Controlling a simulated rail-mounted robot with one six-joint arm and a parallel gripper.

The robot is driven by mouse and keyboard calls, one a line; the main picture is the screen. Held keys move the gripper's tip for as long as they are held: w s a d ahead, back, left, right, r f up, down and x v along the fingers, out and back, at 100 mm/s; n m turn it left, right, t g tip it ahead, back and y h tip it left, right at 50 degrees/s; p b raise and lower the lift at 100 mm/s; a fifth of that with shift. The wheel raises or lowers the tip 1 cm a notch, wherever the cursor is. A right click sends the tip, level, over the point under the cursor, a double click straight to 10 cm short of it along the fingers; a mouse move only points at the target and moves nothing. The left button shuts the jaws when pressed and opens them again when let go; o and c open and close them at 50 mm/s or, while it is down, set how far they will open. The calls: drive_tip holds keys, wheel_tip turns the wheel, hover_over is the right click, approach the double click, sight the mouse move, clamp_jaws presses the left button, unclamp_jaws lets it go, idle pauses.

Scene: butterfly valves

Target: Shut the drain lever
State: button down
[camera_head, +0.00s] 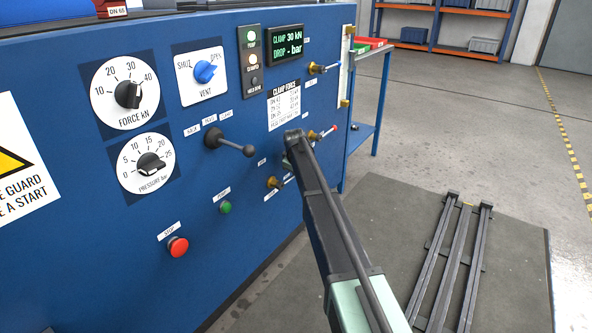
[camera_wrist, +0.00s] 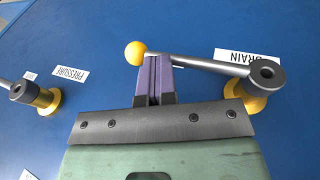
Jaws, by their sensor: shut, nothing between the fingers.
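In the wrist view the drain lever (camera_wrist: 205,65) is a grey bar with a yellow ball at its left end and a dark, brass-based pivot on the right. The DRAIN label (camera_wrist: 247,57) is on the blue panel just above it. My gripper (camera_wrist: 153,60) has its purple fingers shut and empty. The fingertips are beside the bar, close to the yellow ball; I cannot tell whether they touch it. In the head view my arm hides the fingertips, and I cannot tell for certain which small lever is the drain lever.
Another lever (camera_wrist: 38,97) by the PRESSURE label (camera_wrist: 70,76) is at the left in the wrist view.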

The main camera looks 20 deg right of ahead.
wheel_tip(320, 180, up, 14)
drive_tip(key=s+d+p, duration=0.2)
drive_tip(key=p, duration=1.2)
drive_tip(key=shift+a+f, duration=0.1)
drive_tip(key=shift+f, duration=0.05)
